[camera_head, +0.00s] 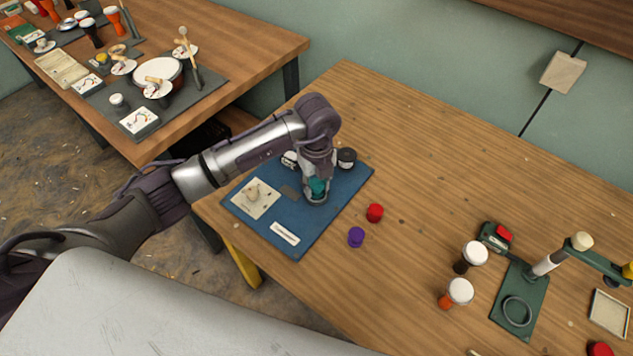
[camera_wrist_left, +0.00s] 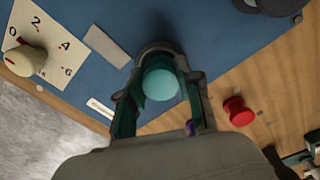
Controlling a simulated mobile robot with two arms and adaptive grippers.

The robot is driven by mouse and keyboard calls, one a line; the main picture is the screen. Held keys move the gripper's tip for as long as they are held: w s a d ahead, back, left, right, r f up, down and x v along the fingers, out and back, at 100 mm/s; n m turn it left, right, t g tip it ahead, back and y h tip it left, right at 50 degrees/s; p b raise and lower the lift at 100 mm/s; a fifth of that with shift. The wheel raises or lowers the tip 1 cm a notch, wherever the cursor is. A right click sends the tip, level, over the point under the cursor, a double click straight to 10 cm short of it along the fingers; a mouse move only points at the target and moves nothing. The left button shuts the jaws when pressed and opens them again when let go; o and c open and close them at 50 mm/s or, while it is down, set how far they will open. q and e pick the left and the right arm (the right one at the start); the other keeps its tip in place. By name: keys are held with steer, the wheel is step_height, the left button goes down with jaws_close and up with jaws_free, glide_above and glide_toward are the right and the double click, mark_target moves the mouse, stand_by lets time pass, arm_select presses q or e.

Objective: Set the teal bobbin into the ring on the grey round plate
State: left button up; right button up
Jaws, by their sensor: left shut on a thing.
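My left gripper (camera_head: 316,193) points down over the blue mat and is shut on the teal bobbin (camera_head: 318,185). In the left wrist view the bobbin's round teal top (camera_wrist_left: 160,84) shows between the two fingers (camera_wrist_left: 157,97). A dark grey round rim (camera_wrist_left: 157,47) shows just beyond the bobbin there, and a bit of grey (camera_head: 316,203) shows under the gripper in the head view. This seems to be the grey round plate with its ring. The fingers hide most of it, so I cannot tell whether the bobbin is inside the ring. My right gripper is not in view.
The blue mat (camera_head: 300,235) also carries a dial card (camera_head: 256,199) and a black-topped jar (camera_head: 347,157). A red bobbin (camera_head: 375,212) and a purple one (camera_head: 356,237) stand beside it. Drums (camera_head: 459,291) and a green stand (camera_head: 517,312) are at right.

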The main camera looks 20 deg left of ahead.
mark_target(316, 184)
arm_select(q)
steer(key=shift+f, duration=0.35)
steer(key=o, duration=0.8)
steer(key=shift+o, duration=0.2)
steer(key=shift+r, duration=0.15)
steer(key=shift+r, duration=0.75)
step_height(316, 184, up, 11)
steer(key=b, duration=0.1)
steer(key=shift+b, duration=0.4)
